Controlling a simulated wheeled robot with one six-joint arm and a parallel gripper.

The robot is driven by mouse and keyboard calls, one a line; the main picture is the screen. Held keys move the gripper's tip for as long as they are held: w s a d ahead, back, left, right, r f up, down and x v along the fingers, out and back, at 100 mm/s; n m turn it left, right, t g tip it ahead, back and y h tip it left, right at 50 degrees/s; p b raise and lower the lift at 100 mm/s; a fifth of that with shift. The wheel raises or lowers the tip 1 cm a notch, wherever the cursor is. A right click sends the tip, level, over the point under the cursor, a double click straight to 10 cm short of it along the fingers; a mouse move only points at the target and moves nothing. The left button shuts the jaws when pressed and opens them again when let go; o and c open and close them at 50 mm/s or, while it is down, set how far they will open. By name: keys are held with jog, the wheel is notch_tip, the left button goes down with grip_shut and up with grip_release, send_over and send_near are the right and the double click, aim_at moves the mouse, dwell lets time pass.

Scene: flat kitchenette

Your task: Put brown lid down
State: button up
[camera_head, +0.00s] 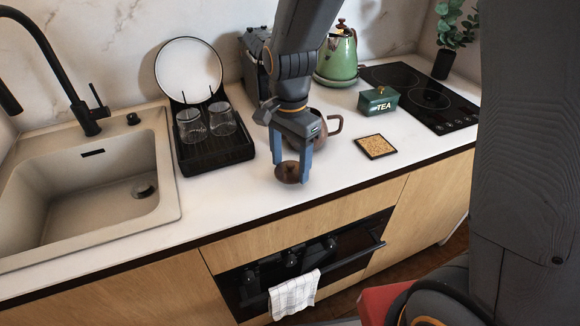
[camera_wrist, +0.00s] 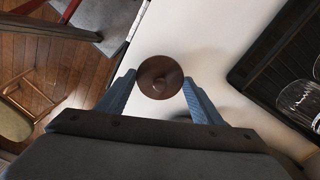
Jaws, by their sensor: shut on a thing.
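The brown lid (camera_head: 288,173) is between the fingertips of my gripper (camera_head: 291,172), over the white counter in front of the brown pot. In the wrist view the lid (camera_wrist: 160,77) is a round brown disc with a small knob, and my gripper (camera_wrist: 160,92) is shut on it. The lid looks close to the counter, but I cannot tell whether it touches it. The brown pot (camera_head: 335,125) stands behind my gripper, mostly hidden by it, with its handle showing on the right.
A black dish rack (camera_head: 215,155) with glasses and a plate stands left, beside the sink (camera_head: 90,190). A cork coaster (camera_head: 376,146), a green tea box (camera_head: 378,101) and a green kettle (camera_head: 338,57) are right and behind. White counter (camera_head: 240,205) is clear near the front edge.

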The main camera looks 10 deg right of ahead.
aim_at(290, 165)
jog(key=shift+f, duration=1)
jog(key=shift+f, duration=0.15)
jog(key=o, duration=1)
jog(key=shift+o, duration=0.2)
notch_tip(290, 165, up, 12)
jog(key=b, duration=0.2)
jog(key=s+d+f+n, duration=0.3)
jog(key=d+f+n, duration=0.1)
jog(key=d+n, duration=0.1)
jog(key=s+d+f+n+t, duration=0.1)
jog(key=s+d+f+n, duration=0.3)
jog(key=d, duration=0.3)
jog(key=shift+s+d+f+n, duration=0.3)
jog(key=shift+d+f+n, duration=0.05)
jog(key=shift+f+n, duration=0.25)
